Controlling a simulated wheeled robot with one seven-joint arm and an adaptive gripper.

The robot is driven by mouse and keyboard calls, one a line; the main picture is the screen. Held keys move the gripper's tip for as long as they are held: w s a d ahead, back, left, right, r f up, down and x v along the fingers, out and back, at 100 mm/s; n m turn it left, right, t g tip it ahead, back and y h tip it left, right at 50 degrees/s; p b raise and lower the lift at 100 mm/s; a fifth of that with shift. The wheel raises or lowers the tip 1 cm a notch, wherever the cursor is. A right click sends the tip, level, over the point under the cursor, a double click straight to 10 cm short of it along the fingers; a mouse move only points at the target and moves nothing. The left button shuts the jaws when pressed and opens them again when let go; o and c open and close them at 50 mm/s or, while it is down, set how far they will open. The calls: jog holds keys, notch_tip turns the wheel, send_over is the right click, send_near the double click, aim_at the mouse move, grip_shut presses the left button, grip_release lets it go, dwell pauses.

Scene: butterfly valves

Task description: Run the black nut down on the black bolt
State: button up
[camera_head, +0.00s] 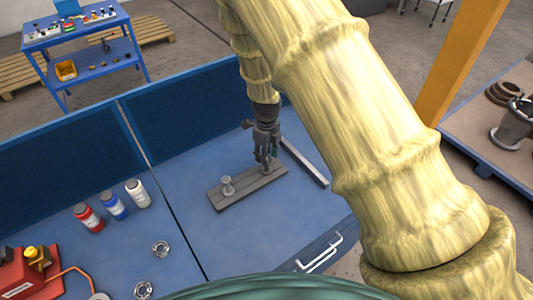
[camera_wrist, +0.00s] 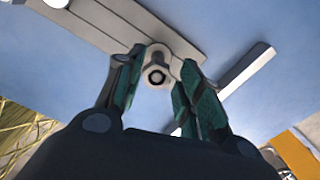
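A grey slotted plate (camera_head: 248,190) lies on the blue bench top; it also shows in the wrist view (camera_wrist: 110,22). My gripper (camera_head: 265,164) points down over the plate's right part. In the wrist view my gripper (camera_wrist: 160,62) has its two green-padded fingers apart, one on each side of an upright bolt with a nut (camera_wrist: 157,74). This shows as a pale ring with a dark round centre. I cannot tell its thread or how far down the nut sits. A second, silver bolt and nut (camera_head: 228,186) stands to the left on the plate.
A grey bar (camera_head: 304,162) lies right of the plate. Red (camera_head: 88,218), blue (camera_head: 113,206) and white (camera_head: 138,194) bottles stand at left. Loose metal parts (camera_head: 160,249) lie near the front. A blue panel (camera_head: 200,113) borders the bench's back.

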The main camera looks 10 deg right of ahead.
jog(key=n, duration=0.4)
jog(key=shift+a+n, duration=0.15)
jog(key=shift+n, duration=0.25)
jog(key=n, duration=0.3)
jog(key=shift+a+n, duration=0.1)
jog(key=shift+n, duration=0.2)
jog(key=n, duration=0.3)
jog(key=shift+a+n, duration=0.1)
jog(key=shift+n, duration=0.2)
jog(key=n, duration=0.4)
jog(key=shift+a+n, duration=0.1)
jog(key=shift+n, duration=0.2)
grip_shut()
